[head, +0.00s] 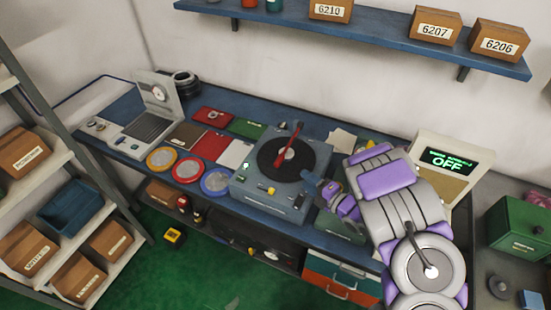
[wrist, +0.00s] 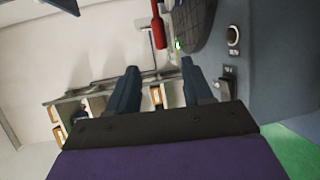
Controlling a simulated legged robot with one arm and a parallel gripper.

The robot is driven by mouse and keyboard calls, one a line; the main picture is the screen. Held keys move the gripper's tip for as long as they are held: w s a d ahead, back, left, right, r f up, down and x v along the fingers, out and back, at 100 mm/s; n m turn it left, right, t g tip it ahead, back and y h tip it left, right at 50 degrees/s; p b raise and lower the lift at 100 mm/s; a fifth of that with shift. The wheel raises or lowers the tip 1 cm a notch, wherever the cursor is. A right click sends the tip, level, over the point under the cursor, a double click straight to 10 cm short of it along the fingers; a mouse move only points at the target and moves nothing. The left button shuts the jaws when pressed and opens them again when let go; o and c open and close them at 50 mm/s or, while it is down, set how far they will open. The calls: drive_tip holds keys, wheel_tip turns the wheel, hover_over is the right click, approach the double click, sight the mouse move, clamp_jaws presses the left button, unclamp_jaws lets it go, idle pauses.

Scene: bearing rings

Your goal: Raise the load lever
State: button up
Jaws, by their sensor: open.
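The load lever (head: 291,138) has a red handle and stands tilted over the dark round plate of the blue-grey test machine (head: 262,196). In the wrist view the red handle (wrist: 158,30) shows at the top, beyond the fingertips and between their lines. My gripper (head: 309,180) is at the right side of the machine, apart from the lever. In the wrist view my gripper (wrist: 160,66) is open with nothing between its two dark blue fingers. The machine's plate edge (wrist: 195,25) and side panel show at the right there.
Coloured ring trays (head: 215,181) and flat coloured pads lie left of the machine. A grey gauge stand (head: 155,100) is farther left. A blue shelf (head: 380,32) with boxes hangs above the bench.

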drive_tip(key=x, duration=1.6)
drive_tip(key=shift+w+a+f+b, duration=0.15)
drive_tip(key=shift+w+a+b, duration=0.1)
drive_tip(key=shift+a+b, duration=0.1)
clamp_jaws()
